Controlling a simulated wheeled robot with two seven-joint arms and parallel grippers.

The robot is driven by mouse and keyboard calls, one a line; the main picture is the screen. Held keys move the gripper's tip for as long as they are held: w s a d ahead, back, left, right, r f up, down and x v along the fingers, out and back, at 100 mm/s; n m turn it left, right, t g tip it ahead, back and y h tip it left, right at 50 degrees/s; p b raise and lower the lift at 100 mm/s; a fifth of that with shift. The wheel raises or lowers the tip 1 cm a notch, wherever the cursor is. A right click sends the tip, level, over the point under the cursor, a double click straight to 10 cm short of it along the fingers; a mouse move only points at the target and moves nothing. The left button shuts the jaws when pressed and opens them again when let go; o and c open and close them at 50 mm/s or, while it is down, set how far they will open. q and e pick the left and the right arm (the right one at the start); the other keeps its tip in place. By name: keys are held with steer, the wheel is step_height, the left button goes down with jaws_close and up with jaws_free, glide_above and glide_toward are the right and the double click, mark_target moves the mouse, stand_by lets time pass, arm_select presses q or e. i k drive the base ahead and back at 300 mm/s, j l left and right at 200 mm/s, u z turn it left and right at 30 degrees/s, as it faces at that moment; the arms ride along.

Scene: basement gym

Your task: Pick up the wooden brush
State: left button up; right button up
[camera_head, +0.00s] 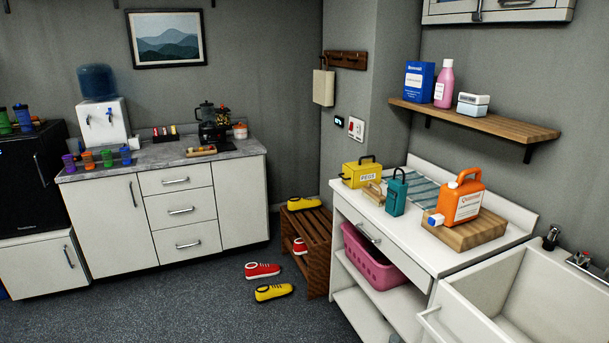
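A small light-wood object (374,194), which looks like the wooden brush, is on the white counter (440,255) at the right. It sits just in front of a yellow box with a black handle (357,174) and left of a teal box with a handle (397,196). It is small in the picture, so its bristles cannot be made out. Neither of my grippers is in view.
An orange jug (460,200) stands on a wooden board (482,236) further right, before a white sink (510,290). A pink basket (370,262) sits on the shelf below. Shoes (263,270) lie on the floor by a slatted bench (318,240). Grey floor is open at left.

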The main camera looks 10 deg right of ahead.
mark_target(376, 197)
steer(key=i+z, duration=0.15)
steer(key=i, duration=0.4)
steer(key=i+j+z, duration=0.15)
steer(key=i, duration=0.35)
steer(key=i+j+z, duration=0.15)
steer(key=i, duration=0.4)
